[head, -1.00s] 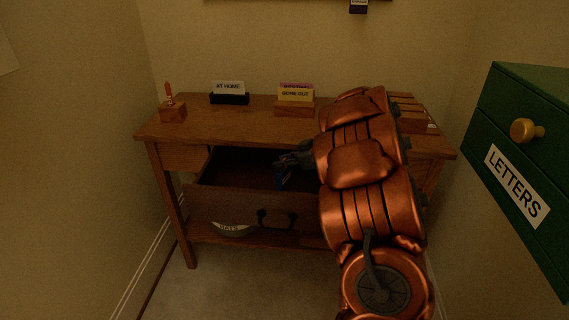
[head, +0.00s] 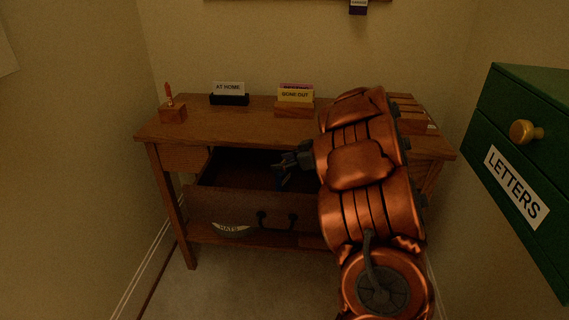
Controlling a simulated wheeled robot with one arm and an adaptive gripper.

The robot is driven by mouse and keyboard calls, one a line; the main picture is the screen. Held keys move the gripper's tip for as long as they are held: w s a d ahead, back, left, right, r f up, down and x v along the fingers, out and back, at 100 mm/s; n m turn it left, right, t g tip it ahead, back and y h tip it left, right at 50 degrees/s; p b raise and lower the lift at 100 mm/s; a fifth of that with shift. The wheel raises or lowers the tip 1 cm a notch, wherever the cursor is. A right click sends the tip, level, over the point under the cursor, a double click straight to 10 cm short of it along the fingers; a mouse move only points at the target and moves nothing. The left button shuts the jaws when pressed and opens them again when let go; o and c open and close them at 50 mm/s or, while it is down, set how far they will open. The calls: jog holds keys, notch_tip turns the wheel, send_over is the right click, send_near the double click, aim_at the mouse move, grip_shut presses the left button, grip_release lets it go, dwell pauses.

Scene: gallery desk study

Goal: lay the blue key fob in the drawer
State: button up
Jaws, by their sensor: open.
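The desk drawer (head: 225,208) is pulled open below the desk top, and its inside is dark. My gripper (head: 281,170) is over the right part of the open drawer, partly hidden by my copper arm. It is open. A small patch of blue, the key fob (head: 279,184), shows just below the fingers, inside the drawer's outline. Most of the fob is dark or hidden, and I cannot tell whether it touches the drawer floor or a finger.
The wooden desk (head: 250,124) carries an AT HOME card holder (head: 229,98), a GONE OUT card holder (head: 295,108) and a small wooden block (head: 172,112). A HATS item (head: 231,229) sits on the lower shelf. A green LETTERS cabinet (head: 515,185) stands at right.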

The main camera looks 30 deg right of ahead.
jog(key=p+v, duration=0.2)
jog(key=v, duration=1)
jog(key=shift+p, duration=0.4)
